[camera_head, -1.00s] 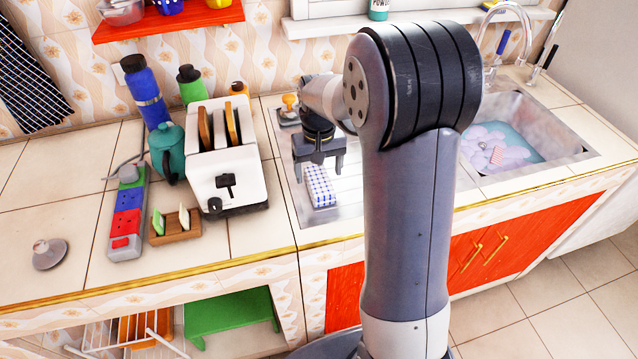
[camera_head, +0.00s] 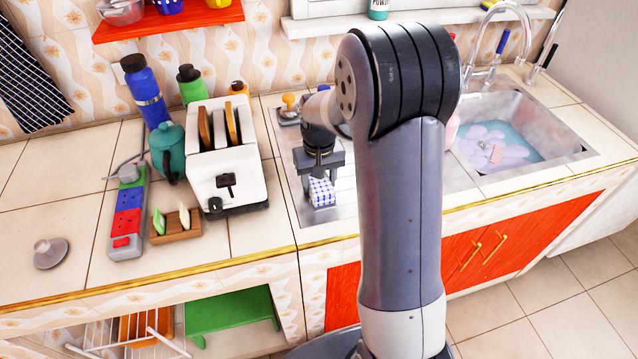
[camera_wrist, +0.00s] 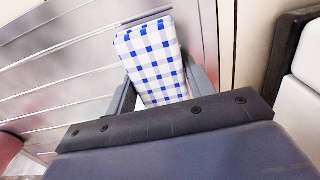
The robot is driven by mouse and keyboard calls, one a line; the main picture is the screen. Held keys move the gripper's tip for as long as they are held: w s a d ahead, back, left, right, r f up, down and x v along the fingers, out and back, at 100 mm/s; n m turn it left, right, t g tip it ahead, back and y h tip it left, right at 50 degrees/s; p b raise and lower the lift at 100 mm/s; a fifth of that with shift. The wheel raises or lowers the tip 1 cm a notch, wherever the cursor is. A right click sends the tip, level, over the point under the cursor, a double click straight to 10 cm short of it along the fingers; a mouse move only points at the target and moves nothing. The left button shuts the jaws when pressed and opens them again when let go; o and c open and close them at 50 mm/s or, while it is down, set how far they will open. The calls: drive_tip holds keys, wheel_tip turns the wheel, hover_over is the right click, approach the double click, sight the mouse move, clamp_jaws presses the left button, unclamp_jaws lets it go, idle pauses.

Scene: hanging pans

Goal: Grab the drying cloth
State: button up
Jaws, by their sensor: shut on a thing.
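The drying cloth (camera_head: 321,192) is a folded, blue-and-white checked block on the metal drainboard left of the sink. It also shows in the wrist view (camera_wrist: 152,55), between my two fingers. My gripper (camera_head: 320,178) points down over the cloth and is shut on it, with one finger on each side. In the wrist view my gripper (camera_wrist: 157,90) spans the cloth's width. The cloth's upper part is partly hidden by my gripper in the head view. I cannot tell whether it is clear of the drainboard.
A white toaster (camera_head: 228,165) stands left of the drainboard (camera_head: 342,212). A brush with an orange knob (camera_head: 289,103) is behind. The sink (camera_head: 545,125) holds water and suds at right. A power strip (camera_head: 127,215) and a toast rack (camera_head: 176,230) are farther left.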

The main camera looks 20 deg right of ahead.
drive_tip(key=shift+c, duration=1)
